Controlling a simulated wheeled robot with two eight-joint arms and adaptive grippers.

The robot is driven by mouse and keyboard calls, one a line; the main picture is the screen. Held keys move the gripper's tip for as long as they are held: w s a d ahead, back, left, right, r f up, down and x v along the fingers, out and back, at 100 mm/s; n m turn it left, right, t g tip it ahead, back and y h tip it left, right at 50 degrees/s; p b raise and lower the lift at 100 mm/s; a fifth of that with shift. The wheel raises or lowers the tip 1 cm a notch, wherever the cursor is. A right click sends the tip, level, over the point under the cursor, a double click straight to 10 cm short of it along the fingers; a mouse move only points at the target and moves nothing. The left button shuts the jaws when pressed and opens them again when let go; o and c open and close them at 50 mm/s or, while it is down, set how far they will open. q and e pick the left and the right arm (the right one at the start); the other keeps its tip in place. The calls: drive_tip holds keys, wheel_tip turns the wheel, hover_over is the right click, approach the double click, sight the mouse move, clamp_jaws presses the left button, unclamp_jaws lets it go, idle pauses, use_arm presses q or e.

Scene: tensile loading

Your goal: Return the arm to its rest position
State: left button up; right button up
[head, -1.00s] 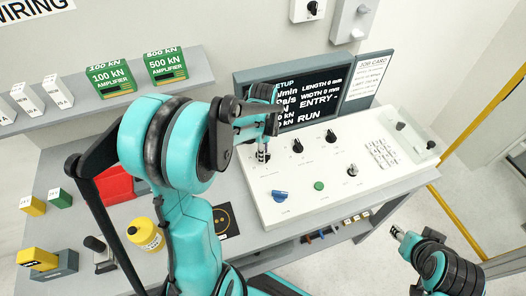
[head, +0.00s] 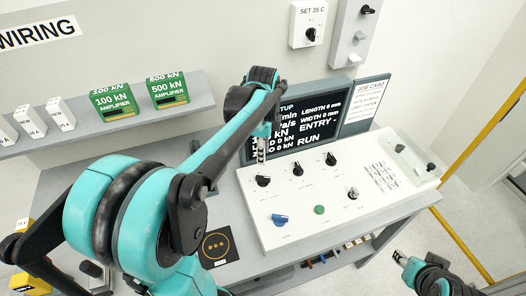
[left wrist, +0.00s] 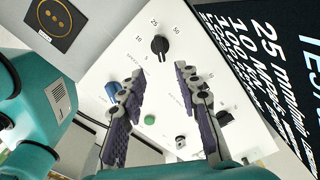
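My left arm reaches in from the left and spans the bench. Its gripper (head: 261,148) hangs above the white control panel, in front of the dark screen (head: 305,128). In the left wrist view its two fingers (left wrist: 160,76) are spread apart with nothing between them. Beyond the fingertips is a black dial knob (left wrist: 160,46) marked 10, 25 and 50; the same knob shows in the head view (head: 263,181), apart from the gripper. My right gripper (head: 399,257) is low at the right, clear of the panel; its fingers are too small to read.
The panel (head: 250,205) carries several black knobs, a blue knob (head: 279,219), a green button (head: 319,210) and a keypad (head: 380,177). Green amplifier boxes (head: 115,101) stand on the shelf at left. A black card (head: 216,246) lies on the bench. Open floor is at right.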

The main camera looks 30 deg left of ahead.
idle(0.4)
use_arm(q)
drive_tip(key=s+d+f+n+t+b, duration=0.2)
drive_tip(key=s+d+n, duration=0.1)
drive_tip(key=n, duration=0.1)
drive_tip(key=s+d+f+n+t+b, duration=0.2)
drive_tip(key=s+d+n, duration=0.1)
drive_tip(key=s+n, duration=0.1)
drive_tip(key=s+d+f+n+t+b, duration=0.2)
drive_tip(key=s+d+f+n, duration=0.1)
drive_tip(key=d+n, duration=0.1)
drive_tip(key=shift+s+f+n+t, duration=0.1)
drive_tip(key=shift+s+n+t, duration=0.2)
drive_tip(key=shift+s+n, duration=0.1)
drive_tip(key=shift+s+d+f+n+t, duration=0.25)
drive_tip(key=shift+d+f+n+t, duration=0.05)
drive_tip(key=shift+n, duration=0.3)
drive_tip(key=shift+w, duration=0.1)
